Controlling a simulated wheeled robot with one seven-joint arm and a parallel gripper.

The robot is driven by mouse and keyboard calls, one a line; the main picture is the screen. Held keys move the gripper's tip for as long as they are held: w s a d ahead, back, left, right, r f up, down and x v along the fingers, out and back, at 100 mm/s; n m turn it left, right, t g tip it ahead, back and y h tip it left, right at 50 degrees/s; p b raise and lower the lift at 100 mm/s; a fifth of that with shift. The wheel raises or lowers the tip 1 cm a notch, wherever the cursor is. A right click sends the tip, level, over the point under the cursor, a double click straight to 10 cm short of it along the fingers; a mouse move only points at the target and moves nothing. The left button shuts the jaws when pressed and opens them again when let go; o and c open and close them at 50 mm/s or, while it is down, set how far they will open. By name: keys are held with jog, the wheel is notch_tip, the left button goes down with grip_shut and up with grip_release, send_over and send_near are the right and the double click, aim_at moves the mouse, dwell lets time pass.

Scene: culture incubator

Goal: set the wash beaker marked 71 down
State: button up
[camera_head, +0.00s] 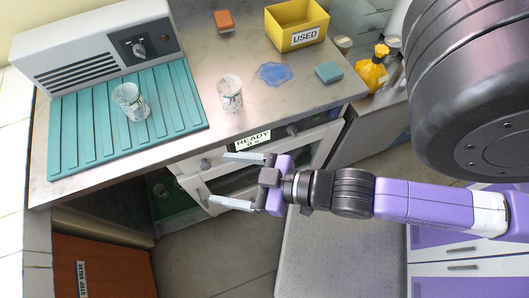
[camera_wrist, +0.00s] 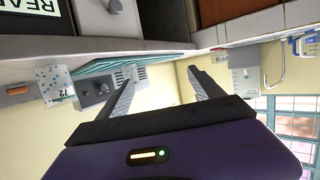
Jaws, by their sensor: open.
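One speckled clear beaker (camera_head: 131,102) stands upright on the ribbed teal mat (camera_head: 66,150). A second speckled beaker (camera_head: 230,92) stands on the bare counter right of the mat. No number is legible on either in the head view. In the wrist view a beaker marked 72 (camera_wrist: 56,87) shows at the left; no 71 is readable. My gripper (camera_head: 222,180) is open and empty, in front of and below the counter edge, apart from both beakers. Its spread fingers also show in the wrist view (camera_wrist: 162,78), with nothing between them.
A grey-white box with a knob (camera_head: 140,47) stands behind the mat. A blue puddle (camera_head: 274,73), teal sponge (camera_head: 328,71), orange sponge (camera_head: 224,20) and yellow USED bin (camera_head: 297,26) are on the counter. A white-framed door (camera_head: 315,155) and READY sign (camera_head: 252,138) are below its edge.

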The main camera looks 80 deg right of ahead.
jog(key=a+v, duration=0.1)
jog(key=v, duration=0.7)
jog(key=shift+r+y, duration=0.4)
jog(key=shift+a, duration=0.15)
dwell(1.0)
